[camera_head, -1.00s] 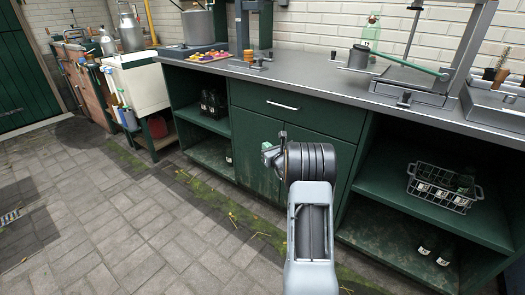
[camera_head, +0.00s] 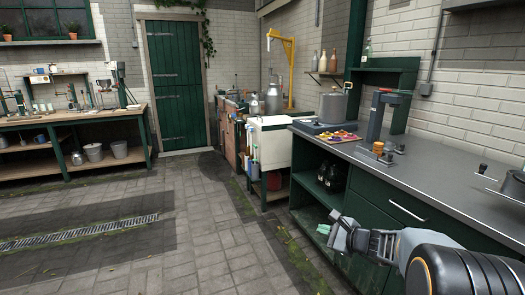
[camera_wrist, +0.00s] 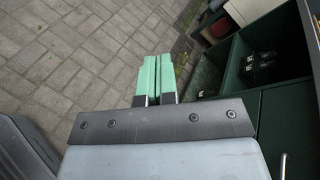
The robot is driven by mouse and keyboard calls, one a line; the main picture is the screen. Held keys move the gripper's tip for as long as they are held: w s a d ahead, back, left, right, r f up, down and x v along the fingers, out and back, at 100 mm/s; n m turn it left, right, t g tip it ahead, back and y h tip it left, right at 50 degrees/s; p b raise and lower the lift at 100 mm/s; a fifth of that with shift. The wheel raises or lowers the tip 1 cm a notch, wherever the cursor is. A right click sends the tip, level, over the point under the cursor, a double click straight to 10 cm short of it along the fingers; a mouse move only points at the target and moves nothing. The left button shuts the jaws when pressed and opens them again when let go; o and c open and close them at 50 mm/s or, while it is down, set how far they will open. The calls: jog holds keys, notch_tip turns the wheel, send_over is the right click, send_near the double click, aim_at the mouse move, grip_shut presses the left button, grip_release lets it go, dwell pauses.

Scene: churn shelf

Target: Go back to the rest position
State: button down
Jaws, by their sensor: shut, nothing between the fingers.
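My gripper (camera_head: 324,229) is at the lower right in the head view, in front of the green cabinet and below the level of the worktop. In the wrist view its two pale green fingers (camera_wrist: 154,75) lie side by side with only a thin dark line between them. They are shut and hold nothing. Paving shows beyond the fingertips. My arm reaches in from the right edge of the head view, apart from the cabinet front.
The grey worktop (camera_head: 440,178) on the green cabinet (camera_head: 371,196) runs along the right. Dark bottles (camera_head: 331,178) stand on its open shelf. A white unit (camera_head: 271,140), a green door (camera_head: 178,85) and a wooden workbench (camera_head: 75,118) are farther off. The paved floor (camera_head: 150,265) at left is clear.

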jog(key=s+a+r+n+g+h+p, duration=0.2)
jog(key=s+a+r+n+g+p, duration=0.45)
jog(key=s+r+n+p, duration=0.5)
jog(key=s+d+r+n+h+p, duration=0.3)
jog(key=s+r+n+h+p, duration=0.4)
jog(key=s, duration=0.6)
jog(key=shift+d+r+n+g, duration=0.35)
jog(key=shift+r+n, duration=0.35)
jog(key=shift+n, duration=0.15)
jog(key=shift+d, duration=0.1)
